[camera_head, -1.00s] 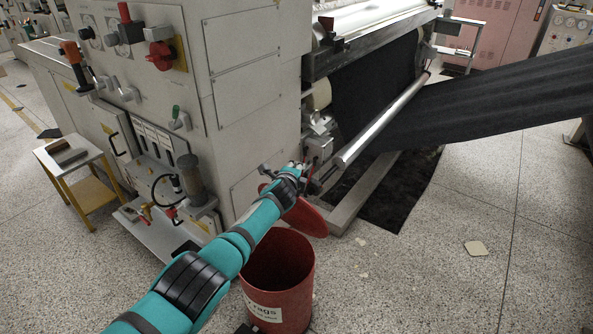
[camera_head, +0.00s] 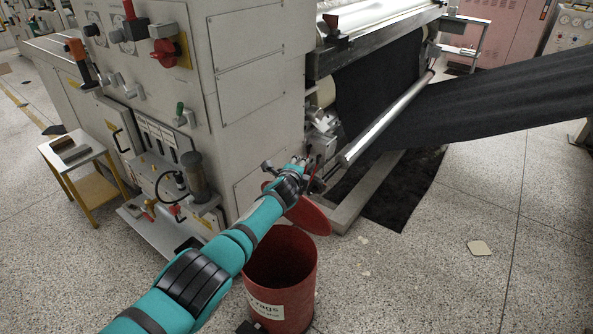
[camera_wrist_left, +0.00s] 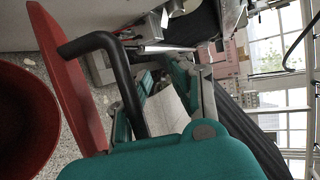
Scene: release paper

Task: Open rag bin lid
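The red rag bin (camera_head: 295,298) stands on the floor at the bottom middle of the head view, its mouth uncovered. Its round red lid (camera_head: 311,217) is tilted up at the bin's far side. In the left wrist view the lid (camera_wrist_left: 68,75) stands at the left with its black bar handle (camera_wrist_left: 118,75), and part of the bin (camera_wrist_left: 25,120) shows. My left gripper (camera_head: 304,164) is beyond the lid's top edge. Its fingers (camera_wrist_left: 168,95) are spread apart, with the handle beside the left one in the picture. My right gripper is not in view.
The large grey machine (camera_head: 245,90) stands close to the left of my arm and the bin. Its roller (camera_head: 385,120) and black fabric (camera_head: 500,98) lie beyond. A small table (camera_head: 80,150) stands at left. The floor on the right is mostly clear.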

